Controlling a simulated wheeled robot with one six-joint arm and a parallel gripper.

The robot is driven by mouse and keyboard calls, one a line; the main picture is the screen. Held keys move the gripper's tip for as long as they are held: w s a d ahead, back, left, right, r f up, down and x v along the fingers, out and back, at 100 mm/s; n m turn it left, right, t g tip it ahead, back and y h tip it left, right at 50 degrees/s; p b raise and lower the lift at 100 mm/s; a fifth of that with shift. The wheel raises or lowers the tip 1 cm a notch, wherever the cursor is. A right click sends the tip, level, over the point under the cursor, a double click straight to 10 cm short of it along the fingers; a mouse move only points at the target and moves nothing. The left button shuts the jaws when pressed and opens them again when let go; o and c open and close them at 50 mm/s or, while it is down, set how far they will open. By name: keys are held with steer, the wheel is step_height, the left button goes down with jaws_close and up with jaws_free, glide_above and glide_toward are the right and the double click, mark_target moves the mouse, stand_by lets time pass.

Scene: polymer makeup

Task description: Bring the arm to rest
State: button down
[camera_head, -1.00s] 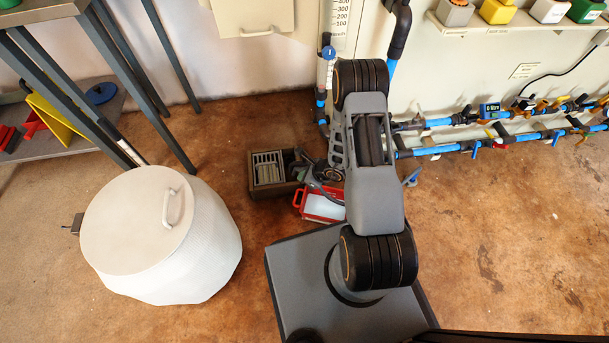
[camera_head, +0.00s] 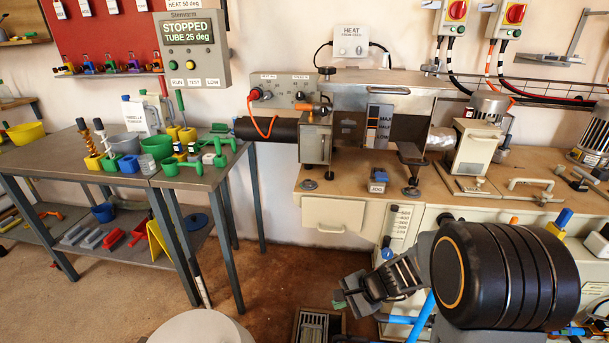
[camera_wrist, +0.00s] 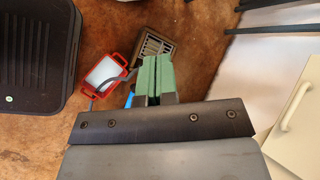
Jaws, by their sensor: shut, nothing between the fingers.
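My gripper (camera_head: 340,301) hangs low in front of the workbench in the head view, with its green fingertips pointing down and left. In the wrist view my gripper's green fingers (camera_wrist: 157,77) lie side by side, shut and empty. The floor with a crate and a red tray shows beyond them. My arm's large black joint fills the lower right of the head view and hides part of the bench front.
A grated brown crate (camera_wrist: 154,50) and a red-framed tray (camera_wrist: 104,73) stand on the floor. A white drum (camera_head: 200,328) shows at the bottom edge. The workbench drawer (camera_head: 334,215) is shut. A side table (camera_head: 182,179) with green tools stands left.

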steer(key=s+d+r+n+h+p, duration=0.2)
steer(key=r+p, duration=0.3)
steer(key=r, duration=0.6)
steer(key=s+d+r+n+t+h+p, duration=0.1)
steer(key=s+r+n+p, duration=0.4)
steer(key=r, duration=0.5)
steer(key=s+d+r+n+h+p, duration=0.3)
steer(key=r+n+h+p, duration=0.1)
steer(key=r, duration=0.7)
steer(key=shift+s+d+r+t+h+p, duration=0.15)
steer(key=shift+d+r+t+h+p, duration=0.2)
steer(key=shift+p, duration=0.4)
